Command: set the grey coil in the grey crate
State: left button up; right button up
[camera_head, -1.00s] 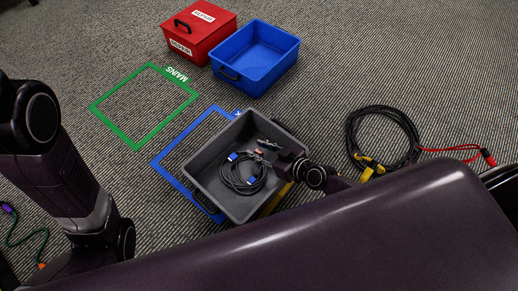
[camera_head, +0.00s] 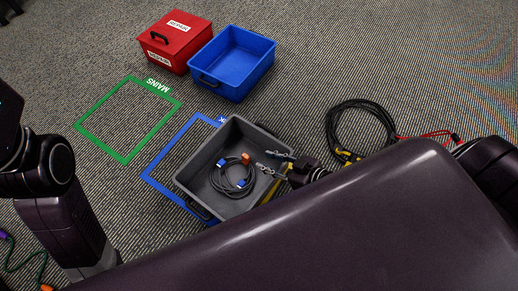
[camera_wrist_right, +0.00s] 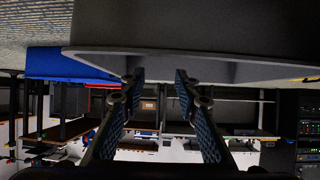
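The grey coil (camera_head: 232,178), with blue connectors and an orange piece, lies on the floor of the grey crate (camera_head: 184,172). My right gripper (camera_head: 262,159) is over the right part of the crate, its two fingers spread with nothing between them, a little right of the coil. In the right wrist view the fingers (camera_wrist_right: 158,78) are also apart and empty, and the grey crate's wall (camera_wrist_right: 190,38) fills the top; the coil does not show there. My left arm comes in at the left of the head view, but its gripper is out of frame.
A blue crate (camera_head: 206,78) and a closed red box (camera_head: 160,58) stand at the back. A green floor outline (camera_head: 102,146) is empty. A blue outline (camera_head: 158,162) lies partly under the grey crate. A black cable coil (camera_head: 330,126) with red leads (camera_head: 412,139) lies right.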

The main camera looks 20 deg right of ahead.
jog(key=shift+s+d+r, duration=0.1)
jog(key=shift+s+r, duration=0.15)
jog(key=shift+s, duration=0.05)
